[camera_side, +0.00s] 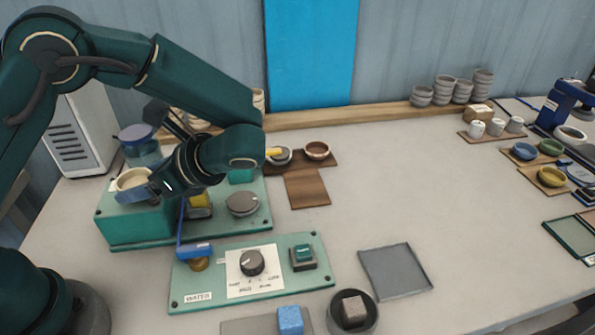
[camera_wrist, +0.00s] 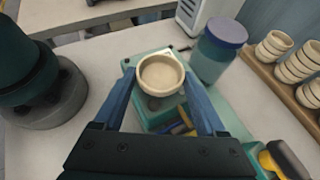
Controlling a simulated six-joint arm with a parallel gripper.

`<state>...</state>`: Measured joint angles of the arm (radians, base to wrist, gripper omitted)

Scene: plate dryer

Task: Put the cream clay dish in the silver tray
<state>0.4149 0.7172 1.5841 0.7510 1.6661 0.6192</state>
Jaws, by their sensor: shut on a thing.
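The cream clay dish (camera_side: 131,179) is a small round bowl, upright, near the left end of the teal machine in the side view. In the wrist view the dish (camera_wrist: 160,77) sits between the two blue fingers. My gripper (camera_wrist: 160,85) is shut on it, one finger on each side. In the side view my gripper (camera_side: 136,191) is over the teal box; I cannot tell whether the dish touches the box. The silver tray (camera_side: 397,270) is a flat, empty grey square with a low rim at the front right of centre.
A control panel with a knob (camera_side: 252,262) lies in front of the machine. A blue-lidded jar (camera_wrist: 218,49) is close to the dish.

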